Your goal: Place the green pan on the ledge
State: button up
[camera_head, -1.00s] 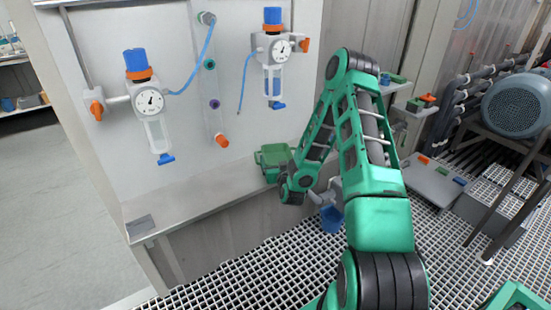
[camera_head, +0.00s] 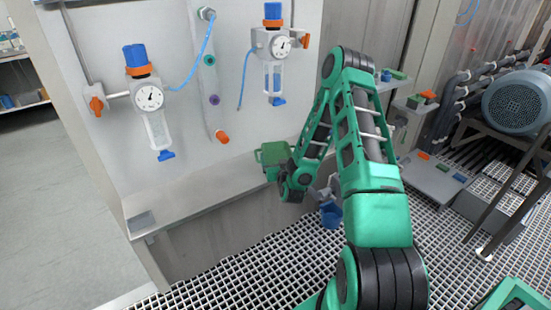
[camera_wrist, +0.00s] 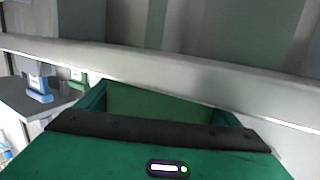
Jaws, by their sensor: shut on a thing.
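The green pan (camera_head: 272,153) is at the far right end of the grey ledge (camera_head: 190,192), beside the dark wrist of my arm. My gripper (camera_wrist: 160,132) is shut on the pan; its fingertips are hard to make out in the head view. In the wrist view part of the pan (camera_wrist: 160,103) shows beyond the dark band of my gripper. The pan looks tilted and at about the ledge's height. I cannot tell whether it touches the ledge.
Two gauges with blue caps (camera_head: 149,97) (camera_head: 283,42) and a blue hose (camera_head: 193,65) hang on the panel above the ledge. A blue container (camera_head: 330,215) is below my arm. A motor (camera_head: 515,103) and pipes stand at the right.

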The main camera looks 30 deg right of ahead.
jog(key=o, duration=1.3)
